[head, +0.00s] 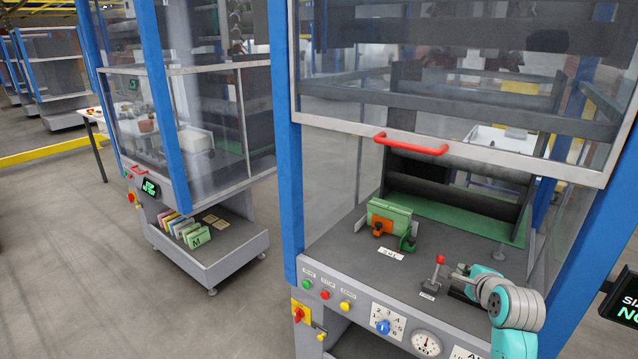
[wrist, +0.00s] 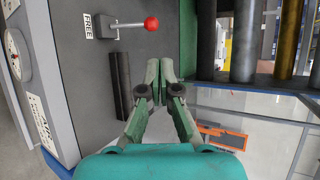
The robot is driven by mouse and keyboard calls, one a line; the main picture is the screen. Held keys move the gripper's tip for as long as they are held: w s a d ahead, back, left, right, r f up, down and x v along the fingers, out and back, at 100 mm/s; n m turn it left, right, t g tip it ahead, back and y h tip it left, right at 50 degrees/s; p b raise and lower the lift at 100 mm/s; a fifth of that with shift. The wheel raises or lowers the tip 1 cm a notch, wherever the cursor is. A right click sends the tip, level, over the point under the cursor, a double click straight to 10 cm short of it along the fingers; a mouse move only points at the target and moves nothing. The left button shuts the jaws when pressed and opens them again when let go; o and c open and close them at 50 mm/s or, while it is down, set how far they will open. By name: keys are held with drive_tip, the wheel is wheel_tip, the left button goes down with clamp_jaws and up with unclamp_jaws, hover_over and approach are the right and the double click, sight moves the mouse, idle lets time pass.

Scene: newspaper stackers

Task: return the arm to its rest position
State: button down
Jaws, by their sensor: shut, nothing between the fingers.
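My teal arm (head: 513,310) reaches in from the lower right in the head view, over the deck of the near stacker. My gripper (head: 458,276) is just right of a lever with a red ball knob (head: 440,259). In the wrist view my gripper (wrist: 165,70) has its fingertips together with nothing between them. The red knob (wrist: 151,23) lies beyond the fingertips there, with a gap between. A label reading FREE (wrist: 88,24) is beside the lever's base.
A raised clear guard with a red handle (head: 411,144) hangs above the deck (head: 340,246). The front panel has buttons, a blue dial (head: 383,327) and a gauge (head: 426,343). A blue post (head: 285,150) stands left; a second stacker is beyond.

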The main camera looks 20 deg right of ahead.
drive_tip(key=s+a+f+n+t+y, duration=0.2)
drive_tip(key=s+a+f+n, duration=0.9)
drive_tip(key=s+a+f, duration=0.85)
drive_tip(key=s+a+r+n, duration=0.2)
drive_tip(key=s+a+n, duration=0.4)
drive_tip(key=s+a, duration=0.55)
drive_tip(key=s+a+r+n+y, duration=0.1)
drive_tip(key=s+r+n, duration=0.2)
drive_tip(key=s, duration=0.4)
drive_tip(key=s+a+r+n+t+y, duration=0.1)
drive_tip(key=s+r+n, duration=0.3)
drive_tip(key=s, duration=0.4)
drive_tip(key=shift+r+n+y, duration=0.25)
drive_tip(key=shift+n+y, duration=0.15)
drive_tip(key=shift+n, duration=0.2)
